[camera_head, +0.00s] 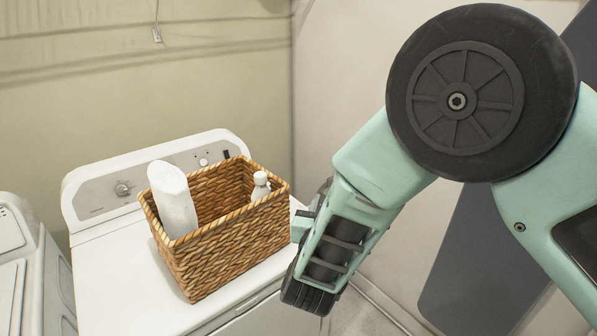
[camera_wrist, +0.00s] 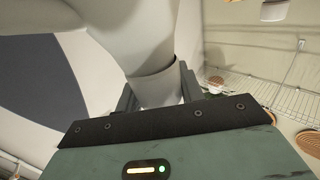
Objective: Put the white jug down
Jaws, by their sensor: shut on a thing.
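The white jug (camera_wrist: 150,45) fills the upper middle of the wrist view, very close to the camera. Its narrower lower-looking part (camera_wrist: 158,88) sits between the two dark fingers of my gripper (camera_wrist: 160,98), which is shut on it. The jug's far end runs out of the picture, so its full shape and tilt cannot be told. In the head view my arm hangs at the right, beside the washer and the basket. My gripper's fingers and the jug are not clearly visible there.
A white top-loading machine (camera_head: 110,260) carries a wicker basket (camera_head: 235,245) with a tall white item (camera_head: 172,200) and a small white bottle (camera_head: 261,186). A second white machine (camera_head: 30,265) stands at left. A wire rack (camera_wrist: 240,84) shows in the wrist view.

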